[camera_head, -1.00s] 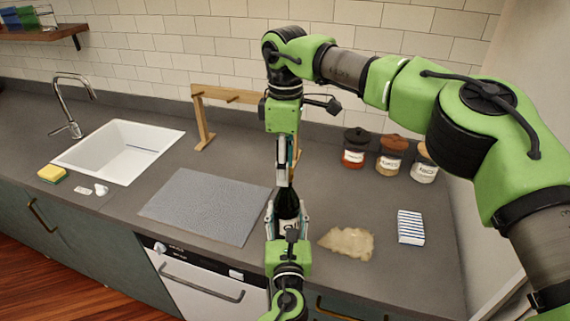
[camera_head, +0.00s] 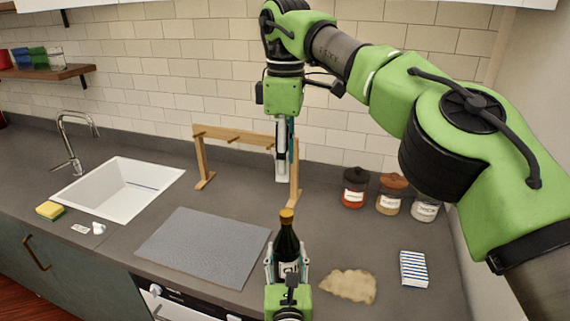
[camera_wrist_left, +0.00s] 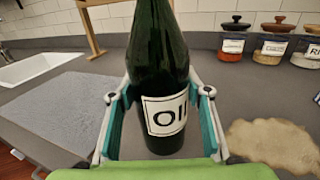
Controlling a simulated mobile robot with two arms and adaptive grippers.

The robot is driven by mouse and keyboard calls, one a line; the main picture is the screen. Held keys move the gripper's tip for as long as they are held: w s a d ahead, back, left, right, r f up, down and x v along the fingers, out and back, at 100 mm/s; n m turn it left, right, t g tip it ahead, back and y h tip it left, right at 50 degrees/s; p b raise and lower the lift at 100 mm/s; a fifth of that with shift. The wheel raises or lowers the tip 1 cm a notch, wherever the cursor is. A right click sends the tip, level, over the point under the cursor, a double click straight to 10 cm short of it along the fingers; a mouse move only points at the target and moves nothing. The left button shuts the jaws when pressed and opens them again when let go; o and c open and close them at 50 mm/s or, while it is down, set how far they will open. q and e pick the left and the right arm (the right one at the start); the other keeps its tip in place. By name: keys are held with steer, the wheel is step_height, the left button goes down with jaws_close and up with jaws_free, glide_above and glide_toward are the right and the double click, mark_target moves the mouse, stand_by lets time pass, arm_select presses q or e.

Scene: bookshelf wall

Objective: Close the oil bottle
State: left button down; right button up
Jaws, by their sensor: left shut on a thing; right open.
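The dark green oil bottle (camera_head: 287,246) stands upright near the counter's front edge, with an orange-brown cap (camera_head: 287,215) on its top. My left gripper (camera_head: 287,268) is shut around the bottle's lower body. In the left wrist view the bottle (camera_wrist_left: 160,70) with its "Oil" label sits between the fingers; its top is out of that view. My right gripper (camera_head: 285,160) points down, open and empty, above and behind the bottle, clear of the cap.
A grey mat (camera_head: 205,246) lies left of the bottle, and a white sink (camera_head: 120,188) is farther left. A wooden rack (camera_head: 203,160) stands behind. A crumpled beige cloth (camera_head: 348,286) and a striped sponge (camera_head: 413,268) lie right. Jars (camera_head: 354,188) stand at the back right.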

arm_select(q)
steer(key=c, duration=1)
jaws_free()
steer(key=shift+c, duration=0.2)
steer(key=s, duration=1.2)
steer(key=shift+d, duration=0.15)
